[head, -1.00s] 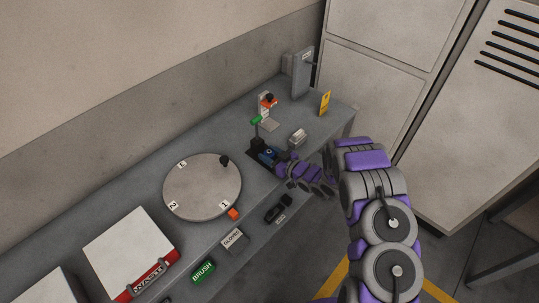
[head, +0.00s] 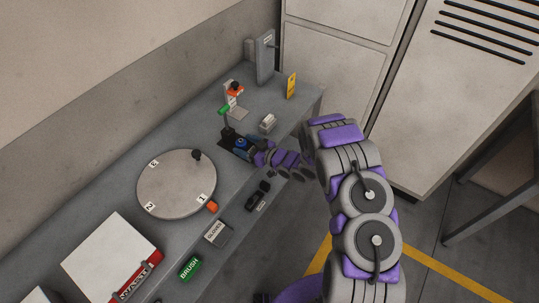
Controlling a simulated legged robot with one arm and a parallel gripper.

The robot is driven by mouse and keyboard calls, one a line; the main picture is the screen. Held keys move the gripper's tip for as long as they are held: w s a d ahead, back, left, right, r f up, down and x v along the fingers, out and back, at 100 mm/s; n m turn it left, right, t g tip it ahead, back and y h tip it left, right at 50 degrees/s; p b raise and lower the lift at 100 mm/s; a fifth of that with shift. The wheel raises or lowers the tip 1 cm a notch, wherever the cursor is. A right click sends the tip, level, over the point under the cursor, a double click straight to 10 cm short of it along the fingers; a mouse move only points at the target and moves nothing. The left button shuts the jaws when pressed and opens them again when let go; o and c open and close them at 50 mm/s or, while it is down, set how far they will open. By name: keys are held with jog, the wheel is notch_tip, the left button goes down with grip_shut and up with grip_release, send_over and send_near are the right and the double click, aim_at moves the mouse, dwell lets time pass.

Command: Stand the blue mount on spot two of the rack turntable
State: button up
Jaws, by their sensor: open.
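The small blue mount (head: 241,142) stands on a dark base plate (head: 228,142) on the bench, right of the turntable. My gripper (head: 250,150) is low at the right side of the mount, very close to it. It is open; whether its fingers touch or straddle the mount is too small to tell. The round grey rack turntable (head: 177,184) lies on the bench. Its spot labels are 1 (head: 201,198) at the front right, 2 (head: 149,206) at the front left and 3 (head: 154,163) at the back. Spot two looks empty.
A black knob (head: 196,155) stands up at the turntable's back right edge. An orange block (head: 212,207) sits by its front. An orange-and-white stand (head: 234,97) and a small grey block (head: 267,122) are behind the mount. A white-topped waste box (head: 108,257) is front left.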

jog(key=p+v, duration=0.2)
jog(key=v, duration=1.3)
jog(key=shift+s+d, duration=0.1)
jog(key=shift+d, duration=0.05)
